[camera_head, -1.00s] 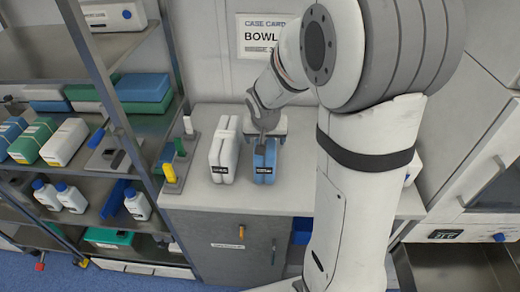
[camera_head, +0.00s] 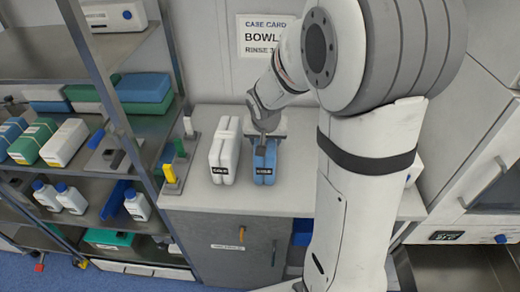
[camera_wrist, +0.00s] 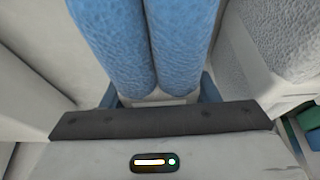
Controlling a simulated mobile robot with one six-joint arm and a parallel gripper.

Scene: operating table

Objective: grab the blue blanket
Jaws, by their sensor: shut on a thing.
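The blue blanket (camera_head: 265,166) is a folded, strapped bundle with a dark label on its front, upright on the white counter in the head view. My gripper (camera_head: 266,138) is over its top and shut on it. In the wrist view the blanket (camera_wrist: 148,40) fills the middle as two padded blue rolls running up from my gripper (camera_wrist: 155,104). The fingers are mostly hidden by the blanket and the gripper body. I cannot tell whether the blanket's base is clear of the counter.
A white blanket bundle (camera_head: 224,158) stands close to the left on the counter (camera_head: 300,120). It also shows at the right of the wrist view (camera_wrist: 270,45). Coloured blocks on a stand (camera_head: 172,165) and a loaded shelf rack (camera_head: 125,120) lie farther left.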

